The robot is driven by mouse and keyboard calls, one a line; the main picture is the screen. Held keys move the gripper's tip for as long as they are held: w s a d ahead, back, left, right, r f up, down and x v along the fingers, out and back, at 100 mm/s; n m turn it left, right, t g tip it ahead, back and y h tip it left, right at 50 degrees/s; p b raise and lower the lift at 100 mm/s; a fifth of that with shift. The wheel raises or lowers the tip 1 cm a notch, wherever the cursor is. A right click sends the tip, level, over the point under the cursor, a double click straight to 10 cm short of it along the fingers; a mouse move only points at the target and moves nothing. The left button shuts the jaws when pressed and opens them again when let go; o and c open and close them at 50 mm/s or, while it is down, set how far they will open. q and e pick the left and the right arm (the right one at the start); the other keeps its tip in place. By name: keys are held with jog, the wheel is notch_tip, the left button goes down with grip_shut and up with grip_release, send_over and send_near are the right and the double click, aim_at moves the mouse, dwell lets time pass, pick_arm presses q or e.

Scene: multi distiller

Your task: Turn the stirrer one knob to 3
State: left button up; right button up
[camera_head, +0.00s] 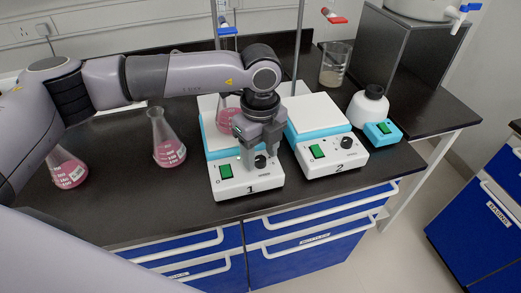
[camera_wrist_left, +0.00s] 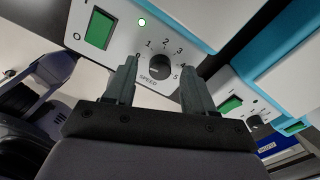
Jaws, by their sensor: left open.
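Stirrer one (camera_head: 234,188) is a white and light-blue unit labelled 1, with a green switch and a black speed knob (camera_head: 260,161) on its front panel. In the left wrist view the knob (camera_wrist_left: 159,71) sits inside a printed scale from 0 to 5, and a small green light glows above it. My left gripper (camera_head: 260,157) is at the panel, pointing at the knob. Its open fingers (camera_wrist_left: 160,66) lie on either side of the knob, with gaps showing. The knob's pointer setting is too small to tell. My right gripper is not in view.
Stirrer two (camera_head: 325,168) stands close on the right. A flask with pink liquid (camera_head: 229,108) is on stirrer one behind my gripper. Another flask (camera_head: 168,150) stands to the left. A beaker (camera_head: 335,65) and a white bottle (camera_head: 368,107) are at the back right.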

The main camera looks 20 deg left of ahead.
pick_arm(q)
jog(key=shift+f, duration=0.35)
grip_shut()
